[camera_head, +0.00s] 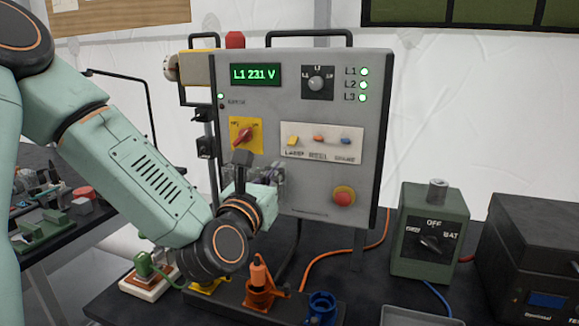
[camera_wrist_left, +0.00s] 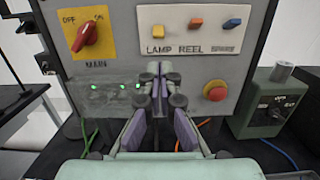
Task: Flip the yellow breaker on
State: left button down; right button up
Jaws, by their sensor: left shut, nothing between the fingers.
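The yellow breaker (camera_head: 293,141) sits above the LAMP label on the white plate of the grey panel. It also shows in the left wrist view (camera_wrist_left: 157,32), a little lower than the two breakers to its right. My left gripper (camera_head: 276,174) is in front of the panel, below the plate, partly hidden by its own wrist. In the left wrist view my left gripper (camera_wrist_left: 158,72) is shut and empty. Its tips are just below the yellow breaker and apart from it in the picture; their distance from the panel is hard to judge. My right gripper is not in view.
An orange breaker (camera_wrist_left: 196,23) and the SPARE breaker (camera_wrist_left: 232,23) are right of the yellow one. A red rotary switch (camera_head: 244,137) is left, and a red stop button (camera_head: 344,196) lower right. A green box (camera_head: 432,232) stands right of the panel.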

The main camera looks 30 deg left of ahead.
aim_at(293, 141)
pick_arm(q)
jog(key=x, duration=0.7)
jog(key=shift+b, duration=0.4)
jog(key=shift+w+a, duration=0.1)
jog(key=shift+w, duration=0.2)
jog(key=shift+w+a, duration=0.15)
jog(key=shift+r, duration=0.1)
